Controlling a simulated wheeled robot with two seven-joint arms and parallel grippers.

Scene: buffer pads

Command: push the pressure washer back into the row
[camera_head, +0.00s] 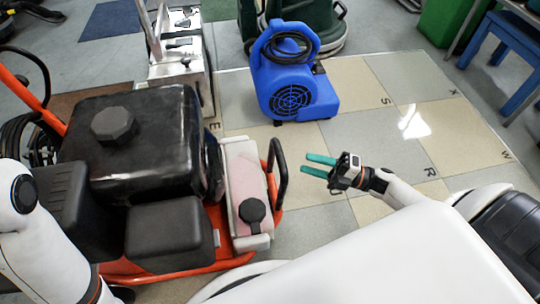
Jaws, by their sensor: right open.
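The pressure washer (140,150) fills the left of the head view. It has a black engine with a round cap, an orange frame, a pale tank with a dark cap, and a black loop handle (280,172) on its right side. My right gripper (307,164) has teal fingers, parted and empty. It points left toward the loop handle, with a small gap in the picture between them. My left arm comes in at the lower left, in front of the washer's near left part. My left gripper is outside the picture.
A blue blower (290,85) stands on the tiles beyond my right gripper. A metal-framed machine (182,60) stands behind the washer, and a dark green machine (320,25) is farther back. A blue stool (510,55) is at the upper right. The tiled floor around my right gripper is clear.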

